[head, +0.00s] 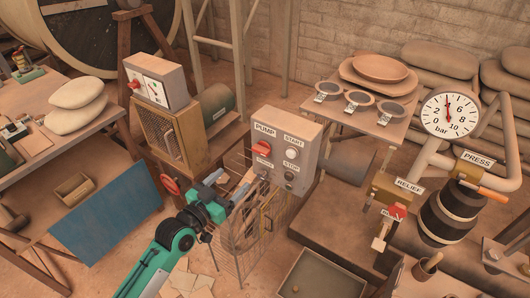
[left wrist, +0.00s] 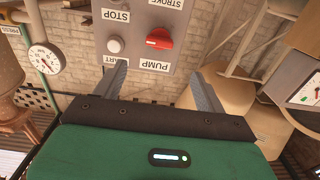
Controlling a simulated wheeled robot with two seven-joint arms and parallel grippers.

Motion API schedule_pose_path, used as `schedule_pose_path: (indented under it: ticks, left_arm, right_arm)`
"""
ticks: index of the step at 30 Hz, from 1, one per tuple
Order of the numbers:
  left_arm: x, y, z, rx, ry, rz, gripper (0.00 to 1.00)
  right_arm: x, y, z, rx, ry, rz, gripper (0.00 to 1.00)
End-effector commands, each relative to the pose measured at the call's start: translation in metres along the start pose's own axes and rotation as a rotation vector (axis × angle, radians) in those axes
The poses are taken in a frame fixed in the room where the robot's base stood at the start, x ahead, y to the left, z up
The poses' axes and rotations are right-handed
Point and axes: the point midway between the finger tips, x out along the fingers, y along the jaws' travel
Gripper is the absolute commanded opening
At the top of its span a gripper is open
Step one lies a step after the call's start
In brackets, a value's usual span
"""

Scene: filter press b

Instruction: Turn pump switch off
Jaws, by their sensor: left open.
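The grey control box (head: 283,150) carries the red pump switch (head: 262,149) under the PUMP label. Its handle lies roughly sideways, slightly tilted. In the left wrist view, where the panel shows upside down, the switch (left wrist: 160,38) sits beyond the fingers and between their lines. My left gripper (head: 232,186) is below and left of the box in the head view, pointing toward it. It also shows in the left wrist view (left wrist: 160,85), with its fingers spread, nothing between them and apart from the switch. My right gripper is not in view.
The white START button (head: 291,154) and a dark STOP button (head: 289,176) are to the right of the switch. A wire cage (head: 240,240) stands below the box. Another box with a red knob (head: 155,85) is at back left. The gauge (head: 449,114) is at right.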

Motion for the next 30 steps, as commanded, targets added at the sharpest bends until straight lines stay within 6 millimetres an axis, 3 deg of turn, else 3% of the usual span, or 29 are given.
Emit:
schedule_pose_path:
  ticks: [5,12,21,30]
  left_arm:
    - [0.017,0.001,-0.005,-0.001,0.007,0.002,0.73]
    - [0.066,0.001,-0.005,-0.001,0.005,0.002,0.73]
    - [0.118,0.001,-0.004,0.000,0.004,0.002,0.73]
    - [0.137,0.001,-0.003,0.000,0.004,0.002,0.73]
  right_arm:
    - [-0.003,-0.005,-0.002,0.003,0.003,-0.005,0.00]
    - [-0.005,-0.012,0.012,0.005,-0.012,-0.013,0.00]
    - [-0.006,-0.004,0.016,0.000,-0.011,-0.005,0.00]
    - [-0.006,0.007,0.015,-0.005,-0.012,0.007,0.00]
